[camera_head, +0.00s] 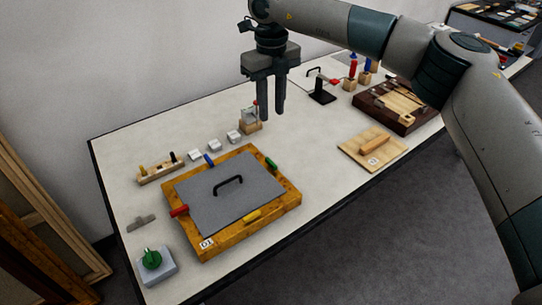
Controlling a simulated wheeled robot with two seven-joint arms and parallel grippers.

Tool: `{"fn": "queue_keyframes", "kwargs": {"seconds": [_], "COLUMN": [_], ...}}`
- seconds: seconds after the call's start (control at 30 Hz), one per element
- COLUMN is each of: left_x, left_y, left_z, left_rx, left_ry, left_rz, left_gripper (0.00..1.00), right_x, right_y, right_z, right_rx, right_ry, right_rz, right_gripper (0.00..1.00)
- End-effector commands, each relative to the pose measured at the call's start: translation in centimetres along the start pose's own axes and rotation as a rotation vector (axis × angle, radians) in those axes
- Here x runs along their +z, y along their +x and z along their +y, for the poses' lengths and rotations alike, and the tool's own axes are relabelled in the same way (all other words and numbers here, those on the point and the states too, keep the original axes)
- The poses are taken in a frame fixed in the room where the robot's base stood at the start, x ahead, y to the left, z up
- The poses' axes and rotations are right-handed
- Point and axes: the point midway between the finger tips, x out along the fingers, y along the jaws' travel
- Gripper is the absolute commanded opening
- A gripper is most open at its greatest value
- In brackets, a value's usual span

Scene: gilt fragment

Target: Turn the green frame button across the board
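A wooden frame board (225,240) lies on the table with a grey panel (205,205) and a black handle in it. The green frame button (271,163) sits on its right rail and looks lengthwise along that rail. The yellow button (251,216) also looks along its rail. The red button (179,211) and blue button (208,160) point across theirs, towards the panel. My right gripper (272,112) hangs fingers down behind the green button in the picture, apart from it. Its fingers are apart with nothing between them. My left gripper is out of view.
A small wooden block holder (250,126) stands close by my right fingers. A grey box with a green knob (152,263) is at front left. A light board (372,149) and dark tray (398,112) lie right. The table between frame and light board is clear.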

Motion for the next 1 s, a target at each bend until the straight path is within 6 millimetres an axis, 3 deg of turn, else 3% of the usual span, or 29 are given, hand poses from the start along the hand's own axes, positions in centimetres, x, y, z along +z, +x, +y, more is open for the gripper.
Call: {"fn": "queue_keyframes", "kwargs": {"seconds": [0.37,1.0], "left_x": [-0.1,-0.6], "left_y": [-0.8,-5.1], "left_z": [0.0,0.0], "left_rx": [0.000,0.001], "left_ry": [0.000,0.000], "left_rz": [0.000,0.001], "left_gripper": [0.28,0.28], "right_x": [0.0,0.0], "right_y": [1.7,12.4], "right_z": [0.1,0.2], "right_rx": [0.003,0.005], "right_ry": [-0.001,0.000], "right_rz": [0.001,0.002], "right_gripper": [0.28,0.28]}}
